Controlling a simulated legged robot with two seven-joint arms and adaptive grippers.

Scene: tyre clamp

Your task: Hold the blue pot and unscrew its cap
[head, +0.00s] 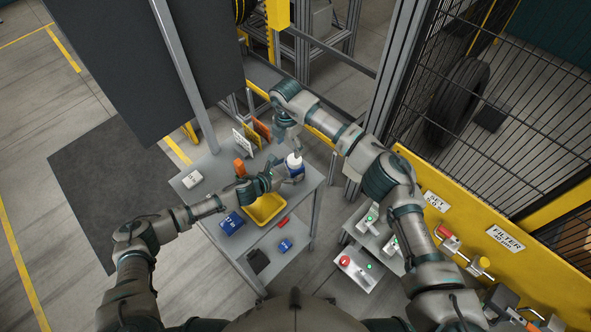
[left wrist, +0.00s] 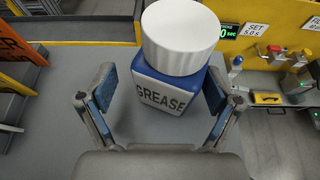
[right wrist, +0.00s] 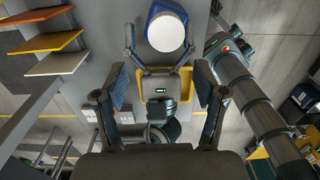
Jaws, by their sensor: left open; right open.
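The blue pot (left wrist: 165,92), labelled GREASE, stands upright on the grey table with its white ribbed cap (left wrist: 183,38) on top. In the head view the cap (head: 294,160) shows near the table's right edge. My left gripper (head: 280,176) is open around the pot's body from the side, with gaps between its pads and the pot in the left wrist view. My right gripper (right wrist: 162,88) is open and points down from above. The right wrist view shows the cap (right wrist: 166,33) beyond its fingertips, not between them. The left gripper's fingers also show there, spread beside the pot.
Upright white, yellow and orange plates (head: 250,134) stand behind the pot. A yellow tray (head: 266,209) lies under my left forearm. Blue boxes (head: 231,223) are at the front. A yellow rail and mesh fence (head: 480,230) bound the right side.

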